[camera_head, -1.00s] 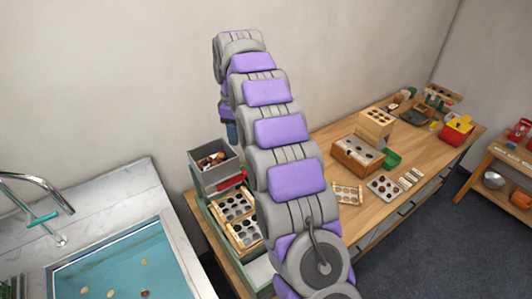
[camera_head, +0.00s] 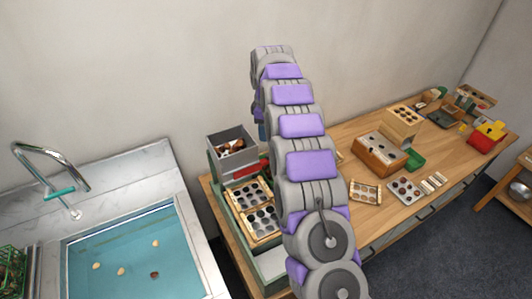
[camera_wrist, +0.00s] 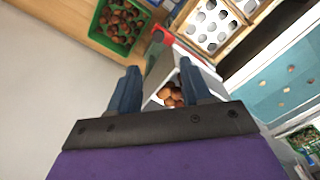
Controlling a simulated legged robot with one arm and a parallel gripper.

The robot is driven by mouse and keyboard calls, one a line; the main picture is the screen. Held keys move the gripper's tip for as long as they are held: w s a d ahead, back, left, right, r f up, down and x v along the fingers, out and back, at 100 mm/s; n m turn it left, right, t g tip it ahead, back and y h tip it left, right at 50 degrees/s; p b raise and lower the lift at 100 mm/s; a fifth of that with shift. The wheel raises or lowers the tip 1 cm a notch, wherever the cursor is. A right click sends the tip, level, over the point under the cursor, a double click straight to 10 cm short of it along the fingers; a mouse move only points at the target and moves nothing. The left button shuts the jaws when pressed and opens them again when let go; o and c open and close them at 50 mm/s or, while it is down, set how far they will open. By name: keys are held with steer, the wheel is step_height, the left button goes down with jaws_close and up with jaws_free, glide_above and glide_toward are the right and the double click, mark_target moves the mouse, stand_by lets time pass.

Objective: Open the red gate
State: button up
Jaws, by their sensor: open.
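The red gate (camera_head: 252,168) shows as a small red piece at the foot of the grey hopper (camera_head: 232,143), on its right side, partly behind my arm. In the wrist view the red gate (camera_wrist: 163,36) is a bent red strip beyond my fingers. The hopper (camera_wrist: 163,70) lies past the fingertips and holds brown chestnuts (camera_wrist: 172,95). My gripper (camera_wrist: 160,82) is open and empty, with its two dark blue fingers apart above the hopper. The fingers do not visibly touch the gate.
A sorting tray with round holes (camera_head: 256,205) stands below the hopper. A sink with blue water (camera_head: 130,262) is at the left. A green bin of chestnuts (camera_wrist: 116,24) shows in the wrist view. Boxes and trays occupy the wooden bench (camera_head: 350,135) at the right.

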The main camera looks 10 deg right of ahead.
mark_target(268, 154)
steer(key=f, duration=0.3)
steer(key=f+b, duration=0.1)
steer(key=f, duration=0.2)
steer(key=d+f, duration=0.1)
steer(key=f, duration=0.2)
steer(key=shift+s+f, duration=0.1)
steer(key=shift+f, duration=0.05)
steer(key=shift+a+f, duration=0.35)
steer(key=shift+f, duration=0.25)
steer(key=shift+d, duration=0.15)
steer(key=shift+d, duration=0.15)
steer(key=c, duration=0.3)
jaws_close()
